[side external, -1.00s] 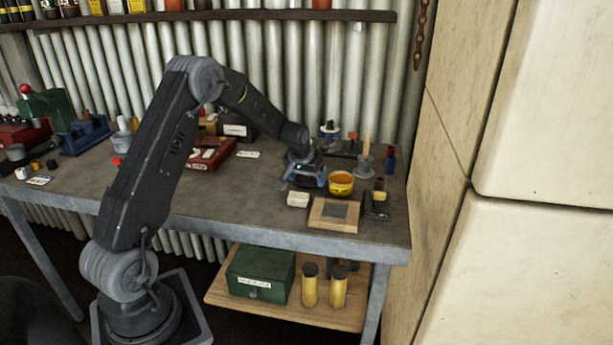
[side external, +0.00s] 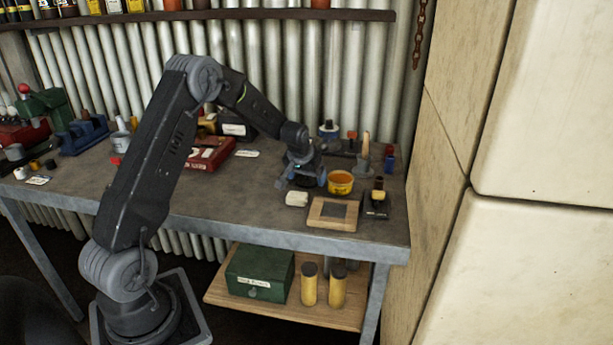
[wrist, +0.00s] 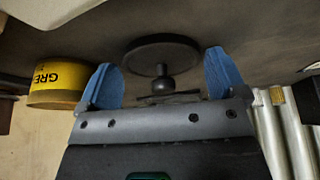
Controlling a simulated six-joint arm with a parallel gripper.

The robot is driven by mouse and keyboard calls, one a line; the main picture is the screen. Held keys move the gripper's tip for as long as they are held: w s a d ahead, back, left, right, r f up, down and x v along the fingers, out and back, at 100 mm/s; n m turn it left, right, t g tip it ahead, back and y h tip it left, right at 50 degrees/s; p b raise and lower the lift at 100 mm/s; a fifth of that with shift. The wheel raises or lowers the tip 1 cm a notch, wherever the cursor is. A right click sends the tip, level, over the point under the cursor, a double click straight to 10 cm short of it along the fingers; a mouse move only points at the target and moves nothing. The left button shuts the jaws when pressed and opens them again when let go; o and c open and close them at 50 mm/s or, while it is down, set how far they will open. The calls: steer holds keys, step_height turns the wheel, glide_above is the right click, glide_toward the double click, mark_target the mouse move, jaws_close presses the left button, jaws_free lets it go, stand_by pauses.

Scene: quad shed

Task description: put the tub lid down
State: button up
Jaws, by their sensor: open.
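The tub lid (wrist: 160,52) is a dark round disc with a knob. In the wrist view it lies against the grey bench top, with its knob towards me between my blue fingers. My gripper (wrist: 163,75) is open, with a gap between each finger and the knob. In the side view my gripper (side external: 302,181) is low over the bench, and the lid shows only as a dark shape under it. The yellow tub (side external: 340,187) stands just right of the gripper, without a lid on it. It also shows in the wrist view (wrist: 58,82), left of the fingers.
A pale block (side external: 296,199) and a wooden frame (side external: 333,225) lie in front of the gripper. A small dark item with a pale top (side external: 376,203) is right of the frame. A handled tool (side external: 364,155) stands behind the tub.

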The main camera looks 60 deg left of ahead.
steer(key=v, duration=1.2)
steer(key=s+d+r+m, duration=0.2)
steer(key=s+d+r, duration=0.3)
steer(key=d, duration=0.4)
steer(key=s+d+r+m+t+h, duration=0.1)
steer(key=s+d+m, duration=0.1)
steer(key=s+d, duration=0.6)
steer(key=s+d+r+m+h, duration=0.1)
steer(key=s+d+r+m, duration=0.1)
steer(key=s+d, duration=0.6)
steer(key=s, duration=0.4)
steer(key=shift+s+m+t+h, duration=0.2)
steer(key=shift+m+t+h, duration=0.1)
steer(key=shift+t, duration=0.1)
